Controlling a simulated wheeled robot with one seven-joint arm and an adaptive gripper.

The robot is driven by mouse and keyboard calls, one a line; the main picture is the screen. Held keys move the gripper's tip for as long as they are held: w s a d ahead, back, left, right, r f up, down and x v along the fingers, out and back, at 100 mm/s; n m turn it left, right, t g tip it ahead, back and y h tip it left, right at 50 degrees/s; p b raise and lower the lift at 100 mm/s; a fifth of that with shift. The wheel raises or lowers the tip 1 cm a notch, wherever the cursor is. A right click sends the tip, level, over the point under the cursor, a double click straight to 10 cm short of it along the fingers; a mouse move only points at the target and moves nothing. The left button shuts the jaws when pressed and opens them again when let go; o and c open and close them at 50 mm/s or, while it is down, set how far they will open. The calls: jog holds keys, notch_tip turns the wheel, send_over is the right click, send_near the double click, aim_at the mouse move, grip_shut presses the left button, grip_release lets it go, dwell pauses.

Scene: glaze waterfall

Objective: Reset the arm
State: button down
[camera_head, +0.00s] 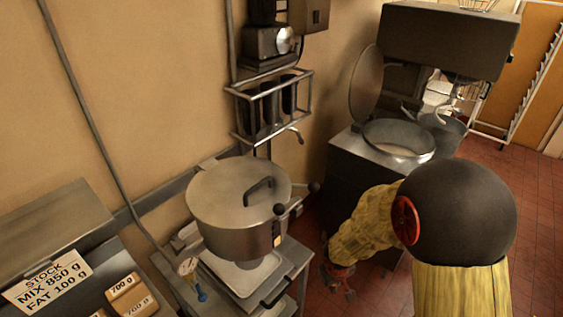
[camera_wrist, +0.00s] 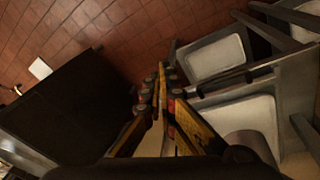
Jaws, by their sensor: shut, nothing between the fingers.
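My gripper (camera_head: 338,282) hangs low over the red tiled floor at the end of my yellow-sleeved arm, between the lidded pot and the dark machine. In the wrist view my gripper (camera_wrist: 162,78) shows its two yellow and black fingers closed together at the tips, with nothing between them. The fingers point toward the floor and are apart from the things around them.
A lidded metal pot (camera_head: 232,205) stands on a metal stand left of my gripper. A dark machine with an open round lid (camera_head: 367,85) stands behind it. White trays (camera_wrist: 240,118) sit in the stand. Tiled floor (camera_wrist: 130,35) is free beyond my fingertips.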

jog(key=s+d+r+m+t+b, duration=0.1)
jog(key=s+r+m+b, duration=0.1)
jog(key=s+r+b, duration=0.3)
jog(key=s+d+r+m+t+y+b, duration=0.1)
jog(key=s+r+b, duration=0.4)
jog(key=s+r, duration=0.9)
notch_tip(320, 180, up, 2)
jog(key=shift+d+r+m+t, duration=0.25)
jog(key=shift+m+t, duration=0.25)
jog(key=shift+m, duration=0.2)
jog(key=shift+w, duration=0.1)
